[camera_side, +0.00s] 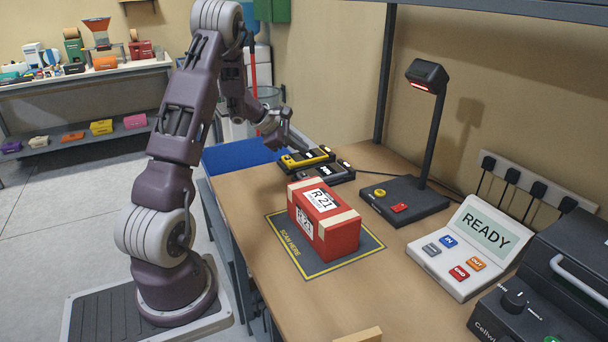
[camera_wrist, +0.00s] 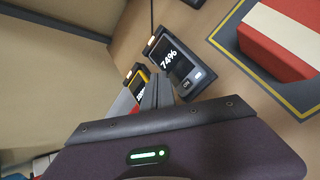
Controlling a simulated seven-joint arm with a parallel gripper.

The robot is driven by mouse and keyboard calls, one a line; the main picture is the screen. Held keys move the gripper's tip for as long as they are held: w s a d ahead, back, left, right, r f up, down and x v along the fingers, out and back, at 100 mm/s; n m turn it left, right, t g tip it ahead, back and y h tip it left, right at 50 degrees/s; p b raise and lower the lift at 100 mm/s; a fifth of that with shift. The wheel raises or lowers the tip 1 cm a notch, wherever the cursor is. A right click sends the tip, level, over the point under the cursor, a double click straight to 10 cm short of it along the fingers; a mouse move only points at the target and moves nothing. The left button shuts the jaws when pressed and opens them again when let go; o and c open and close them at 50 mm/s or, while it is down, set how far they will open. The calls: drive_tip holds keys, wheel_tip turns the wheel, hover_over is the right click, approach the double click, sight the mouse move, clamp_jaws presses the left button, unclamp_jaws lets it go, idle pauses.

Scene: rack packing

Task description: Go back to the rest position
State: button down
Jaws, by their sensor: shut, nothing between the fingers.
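My gripper (camera_side: 290,138) is above the back of the workbench, close to a yellow handheld device and a dark one. It also shows in the wrist view (camera_wrist: 158,85), with its fingers together and nothing between them. The yellow device (camera_side: 304,158) sits in a dark holder, and in the wrist view (camera_wrist: 141,81) the fingers partly hide it. The dark device (camera_side: 325,173) lies beside it, and its screen reads 74% in the wrist view (camera_wrist: 174,62). I cannot tell from these views whether the fingers touch either device.
A red box (camera_side: 327,222) labelled R 21 stands on the scan mat (camera_side: 285,246). To its right are a scanner stand (camera_side: 425,150), a READY console (camera_side: 465,245) and a black machine (camera_side: 560,280). A blue bin (camera_side: 235,155) is beyond the bench's back edge.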

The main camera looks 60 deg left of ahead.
drive_tip(key=shift+r, duration=0.15)
drive_tip(key=w+d+r+m+h, duration=0.2)
drive_tip(key=w+d+r+m, duration=0.15)
drive_tip(key=d+r, duration=0.4)
drive_tip(key=s+d+r+m+g+h, duration=0.1)
drive_tip(key=s+d+r+m, duration=0.2)
drive_tip(key=d, duration=0.5)
drive_tip(key=s+d+r+m+h, duration=0.15)
drive_tip(key=d+m, duration=0.25)
drive_tip(key=d, duration=0.4)
drive_tip(key=s+d+r+m+g+h, duration=0.15)
drive_tip(key=d+r+m, duration=0.25)
drive_tip(key=d, duration=0.4)
drive_tip(key=s+d+m+g+y, duration=0.2)
drive_tip(key=s+d+m, duration=0.65)
drive_tip(key=s, duration=0.35)
drive_tip(key=s+f+m+y, duration=0.1)
drive_tip(key=s+m, duration=0.1)
drive_tip(key=s, duration=0.3)
drive_tip(key=s+a+f+m+y, duration=0.1)
drive_tip(key=s+m+y, duration=0.1)
drive_tip(key=s, duration=0.3)
drive_tip(key=shift+s+a+m+t, duration=0.2)
drive_tip(key=shift+m+t, duration=0.25)
drive_tip(key=shift+m, duration=0.15)
drive_tip(key=shift+w, duration=0.1)
